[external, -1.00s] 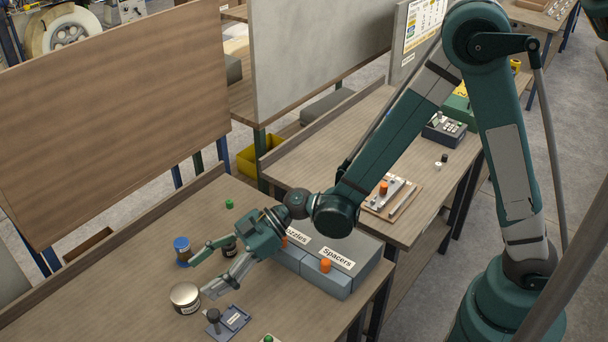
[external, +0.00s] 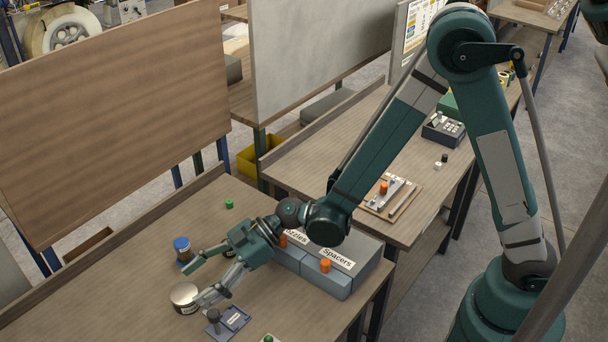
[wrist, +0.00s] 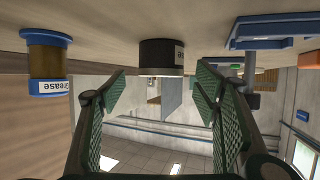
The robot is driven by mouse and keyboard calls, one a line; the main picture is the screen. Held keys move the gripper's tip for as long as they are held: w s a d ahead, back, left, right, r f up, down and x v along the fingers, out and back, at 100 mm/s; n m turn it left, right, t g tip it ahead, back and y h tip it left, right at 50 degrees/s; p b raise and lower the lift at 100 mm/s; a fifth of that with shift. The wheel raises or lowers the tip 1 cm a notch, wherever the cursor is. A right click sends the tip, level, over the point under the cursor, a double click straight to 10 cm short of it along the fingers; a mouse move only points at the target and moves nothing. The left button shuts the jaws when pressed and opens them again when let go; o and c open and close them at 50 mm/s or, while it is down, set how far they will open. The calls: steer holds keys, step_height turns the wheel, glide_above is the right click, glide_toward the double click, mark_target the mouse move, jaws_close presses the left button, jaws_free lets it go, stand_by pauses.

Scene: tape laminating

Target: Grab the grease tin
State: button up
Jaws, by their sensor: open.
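A wide, low tin (external: 185,297) with a silver lid and dark side stands on the near bench. In the wrist view, which is upside down, a dark tin (wrist: 162,52) with a partly visible label ending in "ease" sits between and beyond my fingers. A smaller jar (external: 183,250) with a blue lid stands behind the wide tin. In the wrist view this blue-lidded jar (wrist: 47,62) reads "Grease" and lies left of my fingers. My gripper (external: 195,285) is open and empty, its fingertips close to the wide tin; contact is not clear.
A blue-grey fixture (external: 230,322) with a dark knob lies close to the lower finger. Grey bins (external: 318,275), one labelled "Spacers", stand right of my gripper. A green cap (external: 229,204) lies farther back.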

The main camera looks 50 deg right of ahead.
mark_target(189, 291)
steer(key=shift+a, duration=0.1)
steer(key=shift+b+x, duration=0.75)
steer(key=shift+x, duration=1.8)
steer(key=shift+c, duration=0.3)
steer(key=c, duration=1)
